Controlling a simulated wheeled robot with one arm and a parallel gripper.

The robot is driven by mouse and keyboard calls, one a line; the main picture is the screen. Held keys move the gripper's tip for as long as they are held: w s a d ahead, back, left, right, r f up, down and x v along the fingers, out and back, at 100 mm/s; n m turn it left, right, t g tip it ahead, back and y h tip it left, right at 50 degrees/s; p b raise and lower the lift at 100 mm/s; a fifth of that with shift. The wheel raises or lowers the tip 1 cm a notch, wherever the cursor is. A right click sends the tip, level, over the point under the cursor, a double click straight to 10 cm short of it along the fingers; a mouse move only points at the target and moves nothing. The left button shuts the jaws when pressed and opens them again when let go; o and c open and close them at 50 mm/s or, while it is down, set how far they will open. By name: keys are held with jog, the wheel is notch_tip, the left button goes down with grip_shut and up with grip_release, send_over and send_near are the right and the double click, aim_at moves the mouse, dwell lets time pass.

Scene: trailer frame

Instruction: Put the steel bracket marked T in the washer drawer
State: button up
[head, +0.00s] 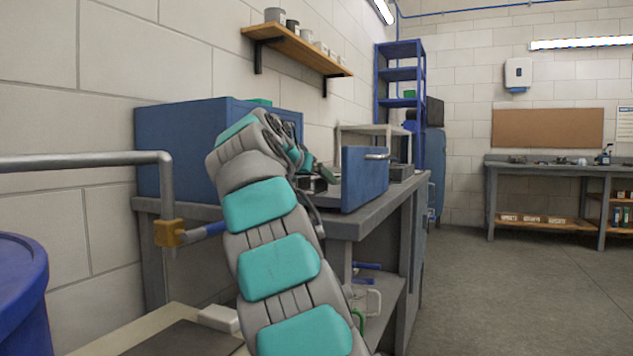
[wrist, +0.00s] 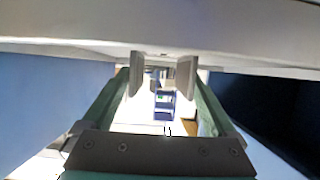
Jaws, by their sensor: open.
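My gripper (wrist: 161,76) is open in the wrist view, with its two grey finger pads apart and nothing visible between them. A pale grey surface (wrist: 60,48) spans the top of that view, close to the fingertips. In the head view, my arm reaches up to a blue cabinet (head: 172,150) on a grey bench; its end is partly hidden behind the arm's own links. A pulled-out drawer with a blue front (head: 362,184) and metal handle (head: 377,156) stands right of the arm's end. I cannot make out a steel bracket or a letter T in either view.
The grey bench (head: 372,217) runs away along the left wall. A metal rail (head: 90,160) and a blue drum (head: 18,290) stand at the near left. A wooden wall shelf (head: 300,52) hangs above. The floor (head: 490,290) at right is clear.

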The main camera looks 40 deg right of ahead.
jog(key=v, duration=0.9)
jog(key=shift+s+a+r+p, duration=0.15)
jog(key=shift+a+r+p, duration=0.05)
jog(key=shift+p, duration=0.2)
jog(key=shift+s+a+r, duration=0.1)
jog(key=shift+s+a, duration=0.1)
jog(key=shift+a, duration=0.15)
